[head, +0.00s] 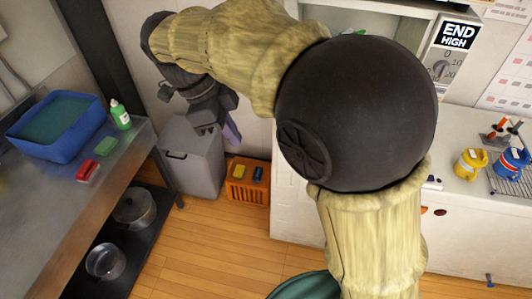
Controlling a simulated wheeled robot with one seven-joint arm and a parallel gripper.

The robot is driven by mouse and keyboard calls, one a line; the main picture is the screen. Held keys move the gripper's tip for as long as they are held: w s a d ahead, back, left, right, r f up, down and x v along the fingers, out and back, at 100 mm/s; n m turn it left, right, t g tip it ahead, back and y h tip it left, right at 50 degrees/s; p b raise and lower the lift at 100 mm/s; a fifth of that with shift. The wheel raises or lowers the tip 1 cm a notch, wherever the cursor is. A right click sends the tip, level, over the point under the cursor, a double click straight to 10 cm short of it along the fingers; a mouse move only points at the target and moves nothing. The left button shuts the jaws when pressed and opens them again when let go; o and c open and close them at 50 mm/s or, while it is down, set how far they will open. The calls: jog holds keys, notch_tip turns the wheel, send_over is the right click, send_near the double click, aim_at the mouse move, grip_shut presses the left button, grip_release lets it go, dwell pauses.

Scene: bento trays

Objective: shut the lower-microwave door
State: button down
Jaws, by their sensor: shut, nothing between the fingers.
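A pale microwave stands on the white counter at the top right of the head view. Its control panel (446,62) shows a dial and a black "END HIGH" label. Part of its front (408,20) looks open, with something green inside. My arm covers much of it, and I cannot make out the door or how far it stands open. Whether this is the lower microwave is not clear. My gripper (218,122) is at the upper left, left of the microwave and above a grey bin. It is shut and empty, apart from the microwave.
The grey bin (192,158) and an orange crate (247,191) stand on the floor below my gripper. A steel counter (50,215) with a blue tub (55,120) is at the left.

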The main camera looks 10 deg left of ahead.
jog(key=d+f+p, duration=0.3)
jog(key=d+f, duration=0.3)
jog(key=shift+w+d+f, duration=0.25)
jog(key=shift+w+f, duration=0.05)
jog(key=shift+w, duration=0.1)
jog(key=shift+w+d, duration=0.1)
